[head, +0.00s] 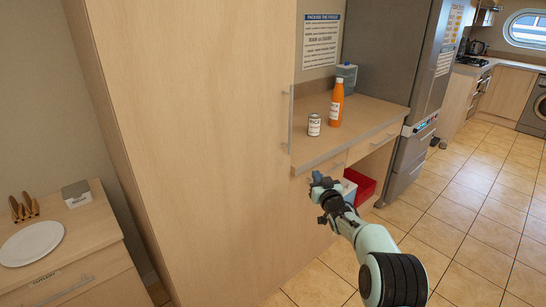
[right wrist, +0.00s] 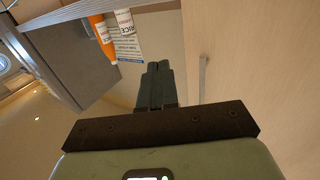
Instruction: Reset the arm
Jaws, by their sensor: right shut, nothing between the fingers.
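My right arm comes in from the lower right of the head view. Its gripper (head: 318,179) is in front of the counter's front edge, below and apart from the white can and the orange bottle. In the right wrist view the gripper's fingers (right wrist: 155,85) are together with nothing between them. My left gripper is not in the head view.
A tall wooden cabinet (head: 200,130) with a vertical handle stands left of the gripper. The counter (head: 365,115) holds a white can (head: 314,125), an orange bottle (head: 336,104) and a bluish container (head: 346,77). A red bin (head: 360,186) sits below. Tiled floor (head: 460,215) is open at right.

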